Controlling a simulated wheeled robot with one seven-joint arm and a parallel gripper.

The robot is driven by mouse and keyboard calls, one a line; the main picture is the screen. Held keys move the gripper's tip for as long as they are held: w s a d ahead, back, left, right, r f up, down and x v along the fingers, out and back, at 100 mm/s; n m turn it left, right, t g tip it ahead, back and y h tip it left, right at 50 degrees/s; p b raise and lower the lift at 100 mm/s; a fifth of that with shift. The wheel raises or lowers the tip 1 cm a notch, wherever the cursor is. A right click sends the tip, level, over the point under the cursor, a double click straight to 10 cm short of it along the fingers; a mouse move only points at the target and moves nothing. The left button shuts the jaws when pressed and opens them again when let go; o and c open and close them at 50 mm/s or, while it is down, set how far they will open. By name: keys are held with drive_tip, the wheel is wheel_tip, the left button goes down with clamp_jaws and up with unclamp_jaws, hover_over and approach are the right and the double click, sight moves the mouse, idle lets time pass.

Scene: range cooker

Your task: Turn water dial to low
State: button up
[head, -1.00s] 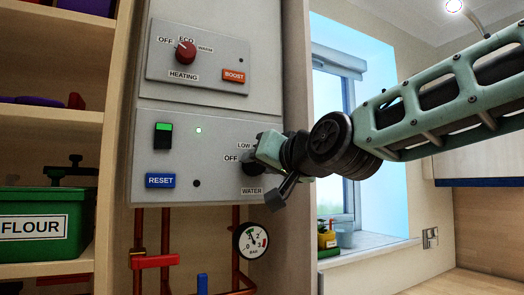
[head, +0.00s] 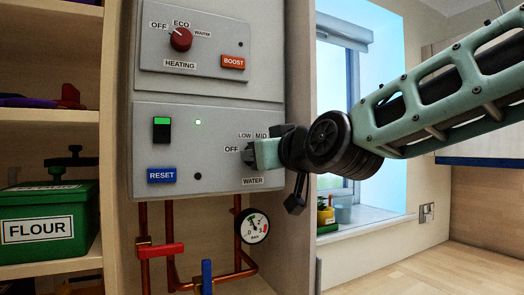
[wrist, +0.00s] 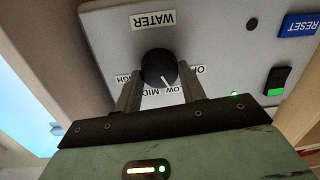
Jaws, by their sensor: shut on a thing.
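The black water dial (wrist: 157,66) is on the lower grey panel, with its labels upside down in the wrist view. My gripper (wrist: 160,84) is shut on the dial, one finger on each side. The white pointer line on the dial points toward the LOW label (wrist: 178,88), between OFF (wrist: 197,70) and MID (wrist: 150,92). In the head view my gripper (head: 256,154) covers most of the dial; only its dark left edge (head: 246,154) shows beside OFF. LOW and MID are readable above it there.
The heating dial (head: 181,39) and orange boost button (head: 233,62) are on the panel above. The blue reset button (head: 161,175) and green-lit switch (head: 161,130) are to the left. A pressure gauge (head: 252,226) and copper pipes are below. A shelf with a flour box (head: 48,225) stands left.

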drive_tip(key=o, duration=1)
drive_tip(key=p+v, duration=0.5)
drive_tip(key=v, duration=1)
drive_tip(key=shift+s+d+r+p, duration=0.1)
drive_tip(key=shift+s+d+p, duration=0.1)
drive_tip(key=shift+p, duration=0.15)
drive_tip(key=shift+p+v, duration=0.9)
drive_tip(key=shift+p, duration=1.6)
